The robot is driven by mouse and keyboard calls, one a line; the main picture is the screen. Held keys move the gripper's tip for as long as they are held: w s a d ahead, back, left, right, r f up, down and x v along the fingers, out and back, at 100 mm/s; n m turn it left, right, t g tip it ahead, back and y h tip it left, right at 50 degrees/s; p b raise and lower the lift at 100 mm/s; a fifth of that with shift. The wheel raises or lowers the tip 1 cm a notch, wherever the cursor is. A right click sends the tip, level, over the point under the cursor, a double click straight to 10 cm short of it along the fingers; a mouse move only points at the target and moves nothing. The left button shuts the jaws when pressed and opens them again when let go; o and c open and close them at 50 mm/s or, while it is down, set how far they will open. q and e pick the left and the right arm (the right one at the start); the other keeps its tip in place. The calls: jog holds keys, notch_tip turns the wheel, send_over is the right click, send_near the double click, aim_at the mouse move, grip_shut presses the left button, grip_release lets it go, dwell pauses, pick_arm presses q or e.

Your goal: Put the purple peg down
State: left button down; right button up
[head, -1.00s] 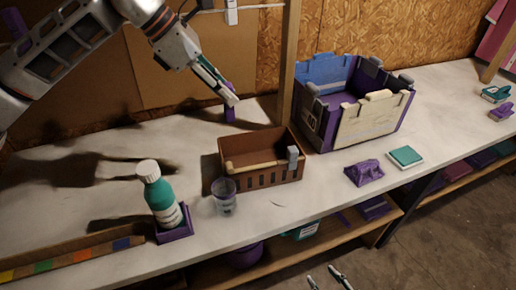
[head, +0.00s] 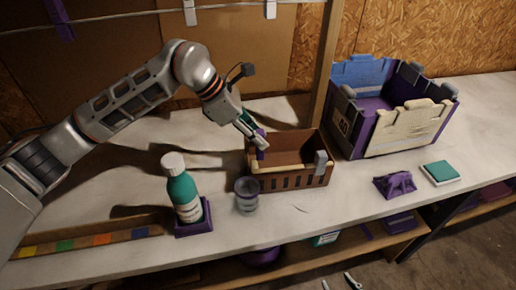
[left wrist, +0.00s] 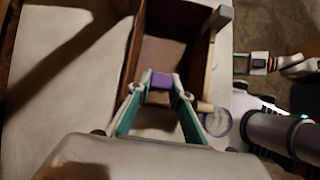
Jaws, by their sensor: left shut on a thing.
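The purple peg (head: 261,137) is held between the fingertips of my left gripper (head: 257,143). In the left wrist view the peg (left wrist: 161,81) shows as a purple block pinched by both fingers. In the head view, gripper and peg are at the left end of the brown basket (head: 290,182). In the left wrist view the peg overlaps the basket's near end; its height above the basket floor cannot be told. The basket looks empty where its floor shows. The tips of my right gripper (head: 338,284) show apart at the bottom edge of the head view, with nothing between them.
A clear cup (head: 246,196) and a green bottle in a purple holder (head: 194,229) stand left of the basket. A wooden post (head: 325,75) and a blue-purple crate (head: 352,135) are behind right.

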aim_at(258, 149)
pick_arm(q)
jog(key=shift+f, duration=2.3)
jog(key=c, duration=2)
grip_release()
jog(key=shift+f, duration=0.1)
jog(key=shift+o, duration=0.9)
jog(key=shift+r, duration=0.2)
jog(key=v, duration=1.2)
